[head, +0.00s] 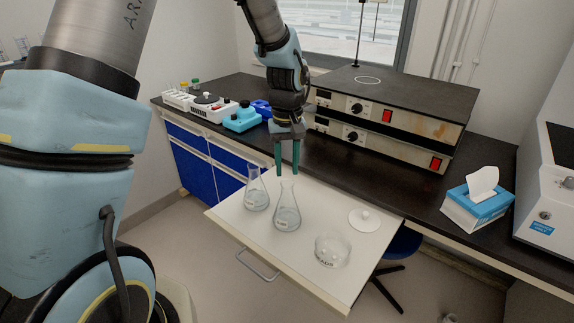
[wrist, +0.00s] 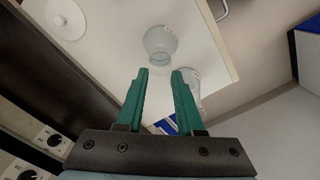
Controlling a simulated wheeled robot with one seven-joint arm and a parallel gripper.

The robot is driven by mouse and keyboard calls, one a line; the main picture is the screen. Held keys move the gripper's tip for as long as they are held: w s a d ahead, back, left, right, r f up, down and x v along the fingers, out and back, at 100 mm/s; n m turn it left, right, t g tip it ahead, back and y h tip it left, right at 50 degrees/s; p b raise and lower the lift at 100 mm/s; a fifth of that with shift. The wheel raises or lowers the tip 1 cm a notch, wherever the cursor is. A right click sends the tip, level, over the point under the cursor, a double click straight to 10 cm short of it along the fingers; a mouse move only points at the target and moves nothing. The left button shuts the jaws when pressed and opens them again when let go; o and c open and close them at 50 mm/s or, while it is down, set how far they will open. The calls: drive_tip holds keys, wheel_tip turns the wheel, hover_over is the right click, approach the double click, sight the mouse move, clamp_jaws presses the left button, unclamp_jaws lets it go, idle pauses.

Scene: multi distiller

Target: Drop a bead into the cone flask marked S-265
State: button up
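Two glass cone flasks stand upright on the white pull-out board in the head view: a left flask (head: 257,197) and a right flask (head: 287,214). Both carry small labels too small to read, so I cannot tell which is S-265. A glass dish marked BEADS (head: 332,252) stands nearer the board's front right. My gripper (head: 287,171) points down just above the right flask's mouth. In the wrist view its green fingers (wrist: 160,72) are apart, with no bead visible between them. One flask (wrist: 160,42) shows beyond the tips; another (wrist: 190,82) is partly hidden by a finger.
A white round lid (head: 364,220) lies on the white board (head: 230,215). Stacked power units (head: 400,112) stand on the dark bench behind. A blue tissue box (head: 477,207) is at right, small lab devices (head: 205,105) at left. The board's front left is clear.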

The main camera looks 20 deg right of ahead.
drive_tip(key=shift+o, duration=0.6)
wheel_tip(320, 180, up, 11)
drive_tip(key=b, duration=0.2)
drive_tip(key=shift+a+f, duration=0.1)
drive_tip(key=shift+f, duration=0.05)
idle(0.4)
